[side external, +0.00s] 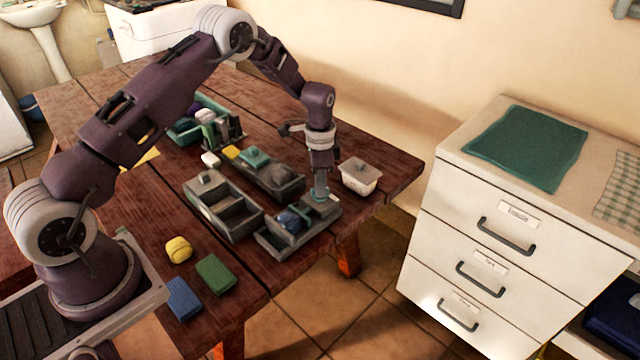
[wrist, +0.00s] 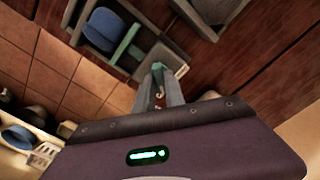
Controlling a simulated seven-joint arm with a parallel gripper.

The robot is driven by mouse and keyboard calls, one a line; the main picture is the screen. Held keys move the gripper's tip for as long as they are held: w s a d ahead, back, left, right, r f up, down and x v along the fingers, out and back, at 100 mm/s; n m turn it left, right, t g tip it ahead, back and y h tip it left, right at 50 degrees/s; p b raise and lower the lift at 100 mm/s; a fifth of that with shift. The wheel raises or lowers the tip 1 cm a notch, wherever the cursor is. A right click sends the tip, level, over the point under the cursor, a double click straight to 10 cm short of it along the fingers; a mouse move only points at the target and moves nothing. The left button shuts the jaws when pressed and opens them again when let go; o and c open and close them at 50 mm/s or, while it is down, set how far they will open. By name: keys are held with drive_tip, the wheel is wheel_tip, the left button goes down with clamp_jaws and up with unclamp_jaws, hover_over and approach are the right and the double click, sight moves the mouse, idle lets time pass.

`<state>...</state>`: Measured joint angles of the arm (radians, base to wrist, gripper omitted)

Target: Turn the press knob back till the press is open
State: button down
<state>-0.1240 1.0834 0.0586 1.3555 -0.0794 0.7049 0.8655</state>
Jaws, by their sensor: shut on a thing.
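The press (side external: 268,243) is a grey open frame near the table's right front edge, with a blue rounded thing (side external: 289,221) inside it. In the wrist view the press frame (wrist: 137,53) lies at the top, with the blue thing (wrist: 103,28) on its left and a teal-green bar across it. My gripper (side external: 320,196) points down at the right end of the press. In the wrist view my gripper (wrist: 158,84) is shut on the teal press knob (wrist: 158,67). The fingers hide part of the knob, so its turn angle cannot be told.
A grey divided tray (side external: 225,208) stands just left of the press, and another grey tray (side external: 266,178) stands behind. A yellow roll (side external: 178,249), a green sponge (side external: 215,274) and a blue sponge (side external: 184,299) lie in front.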

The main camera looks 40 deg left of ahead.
drive_tip(key=n, duration=0.4)
drive_tip(key=shift+n, duration=0.3)
drive_tip(key=n, duration=0.3)
drive_tip(key=shift+n, duration=0.3)
drive_tip(key=n, duration=0.3)
drive_tip(key=shift+n, duration=2)
drive_tip(key=c, duration=1.4)
unclamp_jaws()
